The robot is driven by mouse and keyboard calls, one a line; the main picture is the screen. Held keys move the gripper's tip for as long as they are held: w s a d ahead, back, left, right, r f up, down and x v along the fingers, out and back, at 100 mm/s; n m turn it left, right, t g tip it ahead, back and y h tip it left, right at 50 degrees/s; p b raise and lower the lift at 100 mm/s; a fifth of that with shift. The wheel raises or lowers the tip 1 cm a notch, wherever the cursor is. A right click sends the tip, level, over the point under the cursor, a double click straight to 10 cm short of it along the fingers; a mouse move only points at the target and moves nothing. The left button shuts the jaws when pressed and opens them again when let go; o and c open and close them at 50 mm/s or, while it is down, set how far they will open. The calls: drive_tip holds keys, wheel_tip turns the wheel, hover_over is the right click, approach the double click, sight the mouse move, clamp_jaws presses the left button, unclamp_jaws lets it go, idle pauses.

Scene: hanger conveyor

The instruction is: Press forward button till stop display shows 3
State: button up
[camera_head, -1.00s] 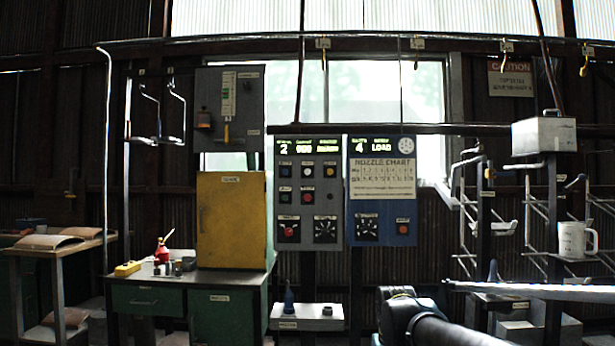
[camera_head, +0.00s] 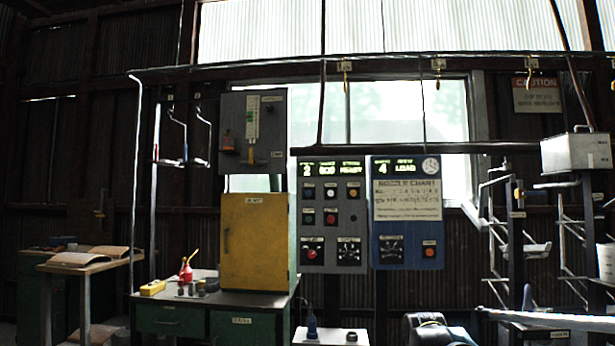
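The grey control panel (camera_head: 331,232) stands in the middle, with a lit display strip (camera_head: 331,169) at its top. The strip's left field reads 2; a middle number is blurred and the right field seems to read READY. Below are small buttons: blue (camera_head: 309,192), white (camera_head: 330,192), yellow-orange (camera_head: 353,192), green (camera_head: 308,217) and red (camera_head: 331,217). Their labels are too small to read, so I cannot tell which is forward. A red knob (camera_head: 312,253) and a dial (camera_head: 349,253) sit lower. My gripper is not in view; only parts of my arm show at bottom right.
A blue panel (camera_head: 405,235) with a nozzle chart, reading 4 and LOAD, adjoins on the right. A yellow cabinet (camera_head: 256,240) stands on a green bench at left. A white box (camera_head: 330,337) is below the panel. Racks (camera_head: 517,240) stand at right.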

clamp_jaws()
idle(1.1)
